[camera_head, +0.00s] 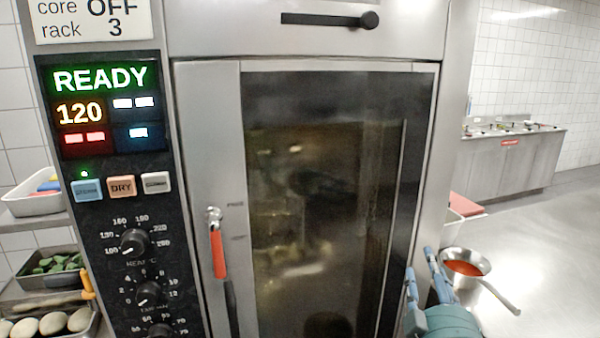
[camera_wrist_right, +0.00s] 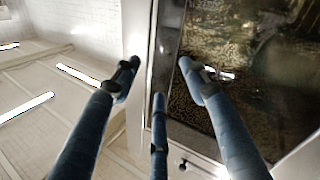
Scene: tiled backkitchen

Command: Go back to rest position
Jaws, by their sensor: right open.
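My right gripper (camera_head: 421,272) shows at the lower right in the head view, in front of the oven's right edge. Its blue fingers point up and are spread apart with nothing between them. In the right wrist view the fingers of my right gripper (camera_wrist_right: 158,75) are also apart and empty, with the dark oven glass behind the right finger. My left gripper is in neither view. The oven (camera_head: 205,100) fills the middle of the head view. Its glass door (camera_head: 320,190) looks shut, and a red-and-black handle (camera_head: 218,250) hangs on the door's left side.
The oven's control panel (camera_head: 110,200) reads READY and 120. Trays with green vegetables (camera_head: 55,264) and pale round pieces (camera_head: 52,323) stand at the left. A pan of red sauce (camera_head: 464,268) sits just right of my right gripper. A counter (camera_head: 505,160) stands farther back.

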